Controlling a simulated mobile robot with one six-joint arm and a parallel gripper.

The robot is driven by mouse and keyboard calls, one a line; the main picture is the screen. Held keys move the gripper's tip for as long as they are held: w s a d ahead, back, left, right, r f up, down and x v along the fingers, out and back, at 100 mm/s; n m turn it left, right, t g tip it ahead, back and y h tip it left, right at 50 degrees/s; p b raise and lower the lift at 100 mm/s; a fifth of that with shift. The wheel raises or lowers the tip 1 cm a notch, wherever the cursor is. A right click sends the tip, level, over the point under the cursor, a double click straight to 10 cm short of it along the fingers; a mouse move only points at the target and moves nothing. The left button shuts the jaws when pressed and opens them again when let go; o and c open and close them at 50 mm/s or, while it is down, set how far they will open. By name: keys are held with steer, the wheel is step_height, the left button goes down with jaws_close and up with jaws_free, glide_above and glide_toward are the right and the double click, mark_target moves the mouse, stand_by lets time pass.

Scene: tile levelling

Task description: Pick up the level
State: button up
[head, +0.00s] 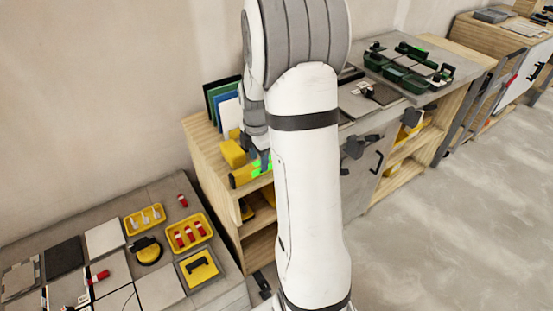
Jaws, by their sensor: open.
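The level appears to be the yellow bar (243,176) with a dark left end and bright green near its right end. It lies on top of the wooden shelf unit (203,146); my arm hides what is to its right. My gripper (259,157) is small and partly hidden by my own arm. It points down over the right part of the bar, by the green, and is open. I cannot tell whether the fingers touch the bar or stand around it.
A yellow block (233,153) and upright coloured panels (222,98) stand close behind the bar. A lower tiled bench (165,287) at left holds yellow trays (189,232) and tools. A grey-topped workbench (436,72) stands at right. The floor (440,210) at right is clear.

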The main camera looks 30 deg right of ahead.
mark_target(258, 163)
step_height(258, 163, down, 4)
steer(key=shift+w+r, duration=0.1)
steer(key=shift+r, duration=0.15)
jaws_close()
stand_by(0.3)
